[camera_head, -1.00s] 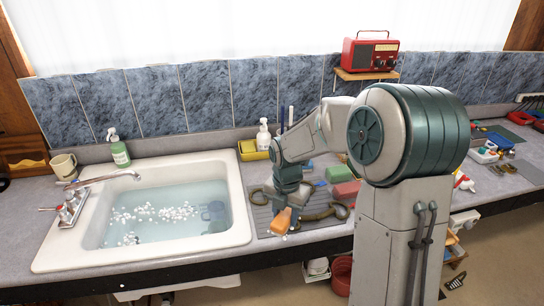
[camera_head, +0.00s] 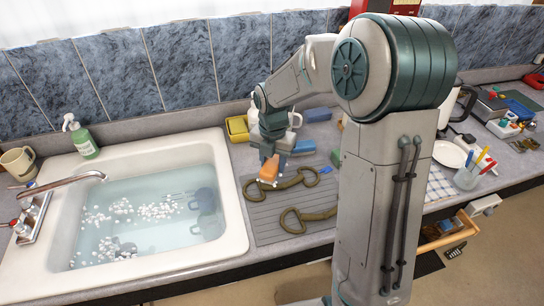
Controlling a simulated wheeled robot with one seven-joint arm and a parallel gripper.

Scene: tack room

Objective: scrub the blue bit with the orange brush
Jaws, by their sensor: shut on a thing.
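My gripper (camera_head: 270,153) is shut on the orange brush (camera_head: 269,170) and points down over the grey ribbed mat (camera_head: 262,222) right of the sink. Two brownish bits with ring ends lie on the mat. The upper bit (camera_head: 290,182) lies just under the brush and has a small blue piece (camera_head: 325,169) at its right end. The brush hides part of this bit, and I cannot tell whether they touch. The lower bit (camera_head: 312,217) lies nearer the front edge, clear of the brush.
The sink (camera_head: 238,230) with sudsy water is on the left, with a faucet (camera_head: 75,180) and green soap bottle (camera_head: 80,138). A yellow caddy (camera_head: 236,129) and several coloured blocks stand behind the mat. A pen cup (camera_head: 467,177) stands right of my arm.

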